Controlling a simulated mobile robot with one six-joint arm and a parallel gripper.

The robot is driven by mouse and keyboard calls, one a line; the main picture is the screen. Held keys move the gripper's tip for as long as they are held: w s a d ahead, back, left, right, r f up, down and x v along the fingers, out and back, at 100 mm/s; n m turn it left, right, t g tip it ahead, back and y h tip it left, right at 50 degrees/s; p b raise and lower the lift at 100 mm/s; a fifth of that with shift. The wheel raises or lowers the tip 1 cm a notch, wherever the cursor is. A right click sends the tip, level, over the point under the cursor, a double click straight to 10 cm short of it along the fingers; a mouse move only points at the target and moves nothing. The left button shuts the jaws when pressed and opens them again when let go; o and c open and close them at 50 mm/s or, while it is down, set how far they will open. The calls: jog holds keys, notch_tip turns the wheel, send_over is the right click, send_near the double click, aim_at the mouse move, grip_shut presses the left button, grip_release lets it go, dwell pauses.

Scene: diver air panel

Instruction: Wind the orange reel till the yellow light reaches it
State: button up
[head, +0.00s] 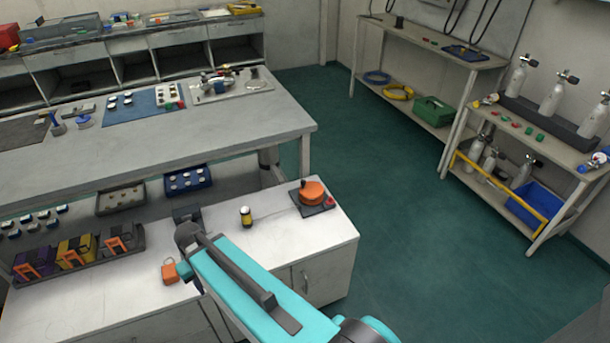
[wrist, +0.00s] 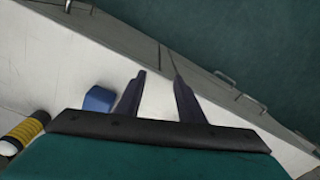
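The orange reel (head: 312,191) sits on a dark base plate (head: 305,209) at the right end of the white cabinet top. A small red part (head: 330,200) is at the plate's right side. A small yellow and black cylinder (head: 246,216) stands left of the reel; it looks like the yellow light, but I cannot be sure. A yellow and black banded cylinder also shows at the lower left of the wrist view (wrist: 24,131). My gripper (wrist: 159,86) has its two fingers apart with nothing between them, over the cabinet's edge area. My arm hides its fingertips in the head view.
A blue block (wrist: 98,99) is left of my fingers in the wrist view. A dark rack (head: 135,240) with several coloured units stands on the cabinet's left. A grey workbench (head: 230,130) is behind. Open green floor (head: 390,200) lies to the right.

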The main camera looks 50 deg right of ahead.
jog(key=shift+m+t, duration=0.5)
jog(key=shift+t, duration=0.1)
jog(key=w+d+r, duration=0.1)
jog(key=d, duration=0.2)
jog(key=w+d+r, duration=0.1)
jog(key=w+d, duration=0.1)
jog(key=d, duration=0.2)
jog(key=w+d+r, duration=0.1)
jog(key=w+d, duration=0.1)
jog(key=d, duration=0.2)
jog(key=shift+w+d+r, duration=0.2)
jog(key=shift+w+r, duration=0.05)
jog(key=shift+r, duration=0.15)
jog(key=w+d+r+m+t, duration=0.15)
jog(key=d+r, duration=0.25)
jog(key=d, duration=0.8)
jog(key=m+t+h, duration=0.1)
jog(key=h, duration=0.1)
send_near(304, 181)
jog(key=d+v, duration=0.1)
jog(key=v, duration=0.4)
jog(key=shift+s+a, duration=0.15)
jog(key=shift+a, duration=0.2)
jog(key=shift+f+m, duration=0.1)
jog(key=shift+m, duration=0.15)
